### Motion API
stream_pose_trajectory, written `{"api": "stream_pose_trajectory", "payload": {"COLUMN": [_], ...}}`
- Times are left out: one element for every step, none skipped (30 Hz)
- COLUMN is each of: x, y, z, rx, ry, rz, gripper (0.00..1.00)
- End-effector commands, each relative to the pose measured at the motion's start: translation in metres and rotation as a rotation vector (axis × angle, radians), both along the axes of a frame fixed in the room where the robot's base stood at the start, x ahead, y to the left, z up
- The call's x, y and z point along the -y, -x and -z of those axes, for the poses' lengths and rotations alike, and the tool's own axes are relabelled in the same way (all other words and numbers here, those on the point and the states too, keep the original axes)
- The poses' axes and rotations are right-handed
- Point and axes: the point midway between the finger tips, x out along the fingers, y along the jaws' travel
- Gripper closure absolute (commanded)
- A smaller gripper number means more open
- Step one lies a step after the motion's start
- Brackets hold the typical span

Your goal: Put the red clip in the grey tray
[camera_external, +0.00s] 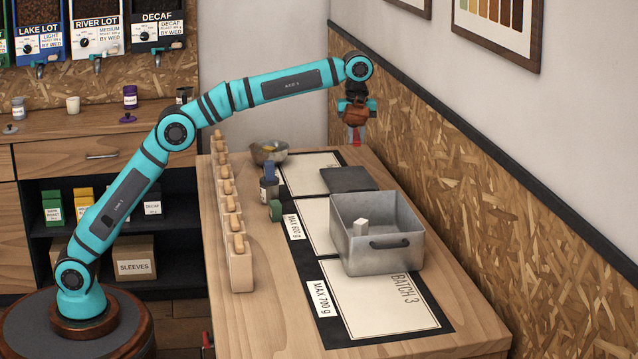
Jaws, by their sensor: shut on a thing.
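My gripper (355,126) points down above the far end of the table, near the chipboard wall. It is shut on the red clip (354,137), which hangs below the fingers, clear of the table; the fingers partly hide it. The grey tray (383,259) is a deep metal box with a dark handle. It stands nearer the camera and to the right of my gripper, on the mats.
A dark flat slab (348,179) lies behind the tray. A wooden rack (240,264) runs along the left edge.

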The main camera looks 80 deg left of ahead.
Motion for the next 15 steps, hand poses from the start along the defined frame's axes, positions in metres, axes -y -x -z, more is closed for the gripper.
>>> {"api": "stream_pose_trajectory", "payload": {"x": [-0.016,-0.024,-0.032,-0.040,-0.045,-0.053,-0.059,-0.064,-0.072,-0.069,-0.068,-0.068,-0.068,-0.068,-0.068], "y": [0.000,0.000,0.000,0.000,0.000,0.001,0.001,0.001,0.002,0.002,0.002,0.001,0.002,0.001,0.001], "z": [0.000,0.000,0.000,0.000,0.000,0.000,0.000,0.000,0.000,0.005,0.010,0.015,0.019,0.022,0.026], "rx": [0.000,0.000,0.000,0.000,0.000,0.000,0.000,0.000,0.000,-0.002,-0.003,-0.002,-0.003,-0.003,-0.002], "ry": [0.000,0.000,0.000,0.000,0.000,0.000,0.000,0.000,0.000,0.000,0.000,0.000,0.000,0.000,0.000], "rz": [-0.029,-0.044,-0.060,-0.073,-0.084,-0.100,-0.111,-0.122,-0.135,-0.131,-0.130,-0.129,-0.129,-0.129,-0.129], "gripper": [1.00,1.00,1.00,1.00,1.00,1.00,1.00,1.00,1.00,1.00,1.00,1.00,1.00,1.00,1.00]}}
